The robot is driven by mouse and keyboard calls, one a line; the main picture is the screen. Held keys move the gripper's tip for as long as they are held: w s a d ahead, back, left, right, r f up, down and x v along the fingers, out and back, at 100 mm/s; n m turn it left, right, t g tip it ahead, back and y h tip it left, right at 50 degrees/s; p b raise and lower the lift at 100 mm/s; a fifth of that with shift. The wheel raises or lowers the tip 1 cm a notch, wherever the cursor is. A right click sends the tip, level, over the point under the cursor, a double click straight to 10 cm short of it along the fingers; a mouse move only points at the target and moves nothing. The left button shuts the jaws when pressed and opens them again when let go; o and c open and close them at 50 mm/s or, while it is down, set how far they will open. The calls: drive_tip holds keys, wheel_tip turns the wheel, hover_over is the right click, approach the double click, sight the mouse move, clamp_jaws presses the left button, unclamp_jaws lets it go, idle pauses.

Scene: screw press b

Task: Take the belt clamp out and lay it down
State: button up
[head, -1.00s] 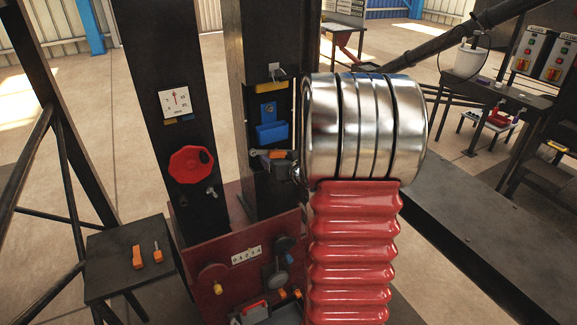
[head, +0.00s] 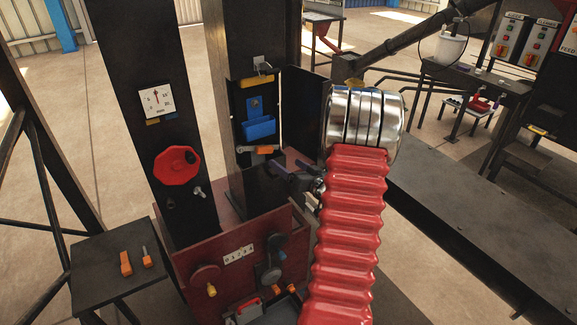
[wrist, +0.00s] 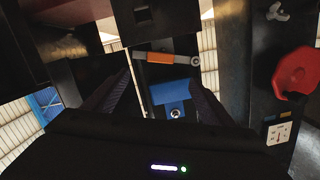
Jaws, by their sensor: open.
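A grey and orange bar-like piece (head: 264,150), which looks like the belt clamp, sits in the open recess of the dark column, below a blue holder (head: 260,128). In the wrist view the piece (wrist: 166,58) lies crosswise beyond my fingers, with the blue holder (wrist: 174,93) beside it. My gripper (head: 277,170) is in front of the recess, low and to its right in the head view. In the wrist view my gripper (wrist: 162,84) has its two dark fingers spread, with nothing between them. I cannot tell the exact gap to the piece.
A dark door panel (head: 305,112) stands open right of the recess. A red handwheel (head: 177,165) and a gauge (head: 157,101) are on the left column. A small black side table (head: 108,275) holds two orange-handled tools, with bare surface around them.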

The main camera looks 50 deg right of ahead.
sight(267, 149)
drive_tip(key=shift+w, duration=0.1)
drive_tip(key=x, duration=1.3)
drive_tip(key=shift+w+f, duration=0.1)
drive_tip(key=shift+w, duration=0.2)
drive_tip(key=shift+c, duration=0.2)
drive_tip(key=shift+s+d, duration=0.1)
drive_tip(key=c, duration=1.2)
